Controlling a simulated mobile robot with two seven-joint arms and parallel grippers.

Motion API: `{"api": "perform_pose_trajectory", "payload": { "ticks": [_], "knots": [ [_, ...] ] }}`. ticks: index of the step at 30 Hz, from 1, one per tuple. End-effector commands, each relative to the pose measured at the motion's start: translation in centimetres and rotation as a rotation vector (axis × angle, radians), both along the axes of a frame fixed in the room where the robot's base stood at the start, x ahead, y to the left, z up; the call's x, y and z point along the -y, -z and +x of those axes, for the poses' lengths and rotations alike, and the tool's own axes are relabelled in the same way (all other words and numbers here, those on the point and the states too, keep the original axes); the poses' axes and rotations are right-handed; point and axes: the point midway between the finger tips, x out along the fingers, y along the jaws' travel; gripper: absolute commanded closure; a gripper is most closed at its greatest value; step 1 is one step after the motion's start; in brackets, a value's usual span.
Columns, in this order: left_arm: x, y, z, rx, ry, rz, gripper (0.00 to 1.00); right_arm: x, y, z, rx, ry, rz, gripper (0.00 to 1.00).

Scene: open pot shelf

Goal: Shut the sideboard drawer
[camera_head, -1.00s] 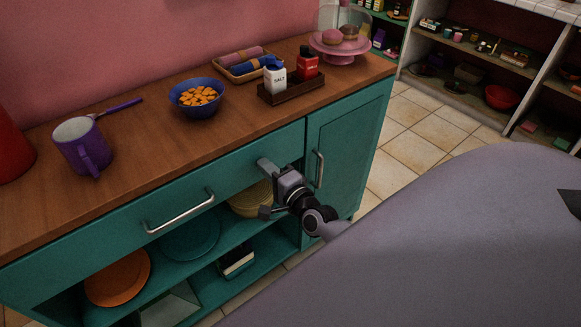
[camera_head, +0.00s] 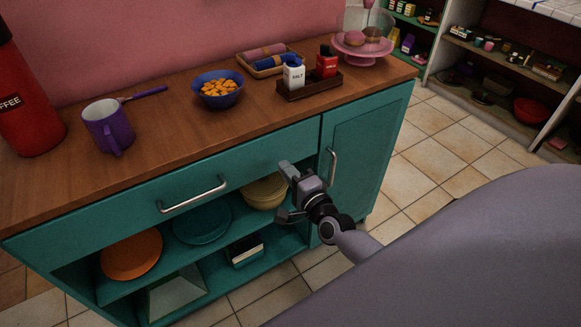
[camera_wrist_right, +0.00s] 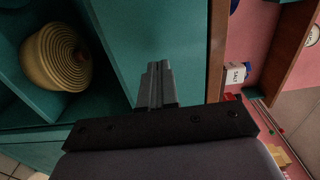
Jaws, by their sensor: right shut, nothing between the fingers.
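The sideboard drawer (camera_head: 255,166) has a teal front with a silver bar handle (camera_head: 193,196). It sits under the wooden top, and I see no clear gap around it in the head view. My right gripper (camera_head: 284,167) is shut and empty, with its fingertips at the right part of the drawer front, right of the handle. In the right wrist view the closed fingers (camera_wrist_right: 156,72) point at the teal front (camera_wrist_right: 158,32); whether they touch it I cannot tell. My left gripper is not in view.
A purple mug (camera_head: 108,128), a blue bowl (camera_head: 218,92), a salt shaker (camera_head: 293,73) and a red canister (camera_head: 30,100) stand on the sideboard top (camera_head: 165,130). Tiled floor (camera_head: 430,160) is clear on the right.

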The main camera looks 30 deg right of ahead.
Motion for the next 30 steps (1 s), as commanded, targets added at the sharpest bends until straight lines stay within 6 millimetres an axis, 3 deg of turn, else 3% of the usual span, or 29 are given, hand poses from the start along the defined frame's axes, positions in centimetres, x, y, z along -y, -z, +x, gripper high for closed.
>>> {"api": "perform_pose_trajectory", "payload": {
  "ticks": [6,15,21,30],
  "knots": [
    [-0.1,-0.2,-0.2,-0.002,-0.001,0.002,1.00,0.0,0.2,-4.2,-0.005,0.000,-0.001,1.00],
    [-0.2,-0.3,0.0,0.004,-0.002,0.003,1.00,0.1,0.2,-8.6,-0.004,-0.001,-0.001,1.00],
    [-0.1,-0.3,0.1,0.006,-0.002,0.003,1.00,0.1,0.1,-9.9,-0.002,0.000,-0.001,1.00],
    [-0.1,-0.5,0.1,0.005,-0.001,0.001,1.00,-0.2,0.1,-10.3,-0.010,-0.010,-0.027,1.00]
  ]
}}
